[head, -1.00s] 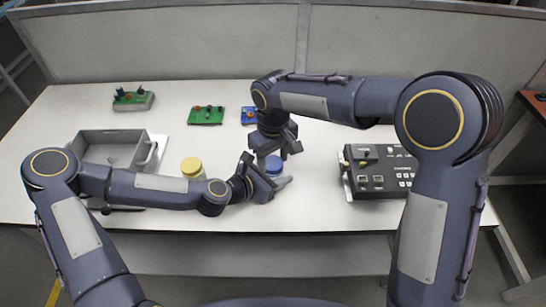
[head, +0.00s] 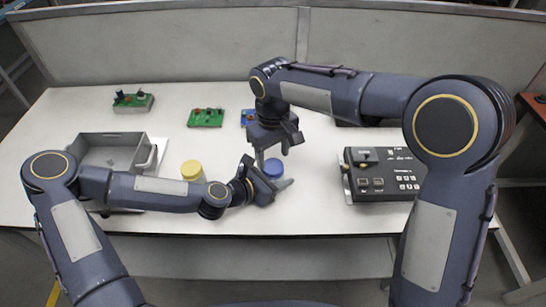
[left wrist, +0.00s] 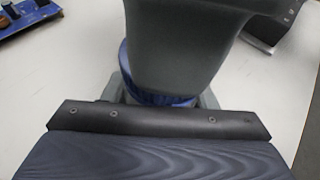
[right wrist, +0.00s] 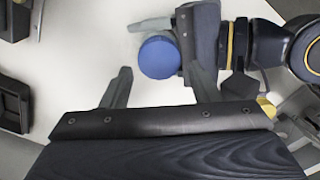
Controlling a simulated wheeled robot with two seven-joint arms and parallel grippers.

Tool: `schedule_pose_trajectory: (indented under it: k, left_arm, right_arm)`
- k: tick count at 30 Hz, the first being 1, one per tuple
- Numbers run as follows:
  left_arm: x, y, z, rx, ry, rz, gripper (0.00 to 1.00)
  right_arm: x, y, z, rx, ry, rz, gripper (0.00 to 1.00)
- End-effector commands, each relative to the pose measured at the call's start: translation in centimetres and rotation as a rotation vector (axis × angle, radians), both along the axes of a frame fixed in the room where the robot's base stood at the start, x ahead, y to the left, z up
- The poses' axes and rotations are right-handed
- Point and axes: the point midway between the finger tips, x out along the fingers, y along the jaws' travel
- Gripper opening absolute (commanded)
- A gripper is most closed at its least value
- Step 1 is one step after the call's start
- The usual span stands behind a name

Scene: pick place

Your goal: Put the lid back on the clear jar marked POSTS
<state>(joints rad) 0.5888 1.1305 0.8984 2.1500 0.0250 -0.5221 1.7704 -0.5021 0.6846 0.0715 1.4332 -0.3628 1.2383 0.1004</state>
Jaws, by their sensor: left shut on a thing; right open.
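A jar with a blue lid (head: 275,168) stands at my left gripper (head: 273,179), which is shut on it from the left. The jar's body is mostly hidden, and no POSTS marking is readable. The blue lid appears to sit level on top; it also shows in the right wrist view (right wrist: 159,57) and partly in the left wrist view (left wrist: 160,98). My right gripper (head: 273,154) is open just above and behind the lid, its fingers apart and empty. In the left wrist view, a dark grey part hides most of the lid.
A yellow-lidded jar (head: 192,169) stands behind my left forearm. A grey bin (head: 108,140) is at the left, and a black control box (head: 380,173) at the right. Green circuit boards (head: 206,117) and a blue board (head: 249,117) lie at the back.

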Motion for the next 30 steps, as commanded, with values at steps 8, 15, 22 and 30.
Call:
schedule_pose_trajectory:
  k: [8,15,22,30]
  left_arm:
    - [0.06,0.09,-0.04,0.000,0.001,0.003,0.11]
    - [0.06,0.10,-0.06,0.001,0.002,0.004,0.11]
    - [0.06,0.10,-0.06,0.001,0.002,0.004,0.11]
    - [0.07,0.10,-0.05,0.001,0.002,0.004,0.11]
  right_arm:
    - [0.04,0.02,0.15,0.001,-0.003,0.001,0.42]
    - [0.07,0.01,0.18,0.001,-0.004,0.001,0.15]
    - [0.07,0.01,0.19,0.001,-0.004,0.001,0.15]
    - [0.11,0.04,0.64,0.003,-0.005,0.000,0.15]
